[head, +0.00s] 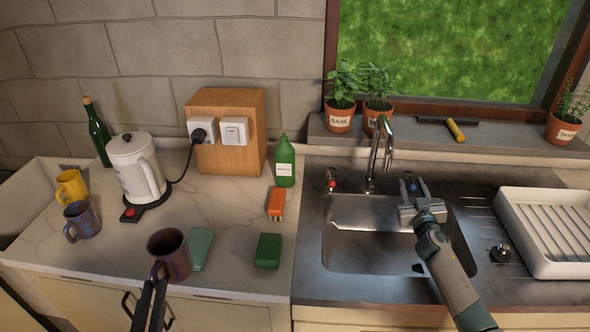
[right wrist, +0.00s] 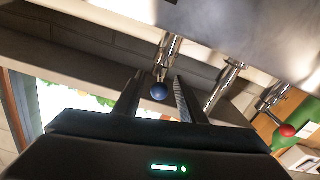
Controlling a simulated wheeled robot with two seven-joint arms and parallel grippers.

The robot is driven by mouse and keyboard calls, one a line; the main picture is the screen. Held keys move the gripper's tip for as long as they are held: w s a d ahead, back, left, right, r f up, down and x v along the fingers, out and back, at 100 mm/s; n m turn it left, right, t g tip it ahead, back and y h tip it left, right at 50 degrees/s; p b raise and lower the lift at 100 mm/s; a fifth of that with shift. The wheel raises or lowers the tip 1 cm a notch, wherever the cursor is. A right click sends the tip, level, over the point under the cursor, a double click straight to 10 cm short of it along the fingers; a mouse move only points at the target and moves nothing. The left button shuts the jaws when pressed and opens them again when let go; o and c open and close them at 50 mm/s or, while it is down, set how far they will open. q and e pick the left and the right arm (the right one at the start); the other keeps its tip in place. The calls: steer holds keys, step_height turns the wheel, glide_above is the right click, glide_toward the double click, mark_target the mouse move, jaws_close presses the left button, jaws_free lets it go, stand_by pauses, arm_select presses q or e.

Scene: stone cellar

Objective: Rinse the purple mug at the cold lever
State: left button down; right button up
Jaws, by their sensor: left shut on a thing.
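The dark purple mug (head: 176,262) is at the front of the counter, left of the sink. My left gripper (head: 158,275) is shut on its left side; whether the mug touches the counter is unclear. The blue-tipped cold lever (head: 411,183) stands right of the chrome tap (head: 378,155) behind the sink. My right gripper (head: 418,192) is open at this lever. In the right wrist view the blue ball (right wrist: 159,91) shows between its fingers, with gaps beside it. The red-tipped lever (head: 332,182) stands left of the tap. No water stream shows.
The sink basin (head: 365,240) is empty. A white dish rack (head: 515,215) stands at right. A kettle (head: 135,165) and two other mugs stand left.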

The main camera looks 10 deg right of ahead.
steer(key=shift+w+d, duration=0.1)
steer(key=shift+w, duration=0.25)
jaws_close()
steer(key=shift+s+d+n+y, duration=0.1)
steer(key=shift+d+n+y, duration=0.2)
steer(key=shift+n+y, duration=0.6)
steer(key=shift+d+n+y, duration=0.3)
steer(key=shift+n+y, duration=0.2)
steer(key=shift+y, duration=0.8)
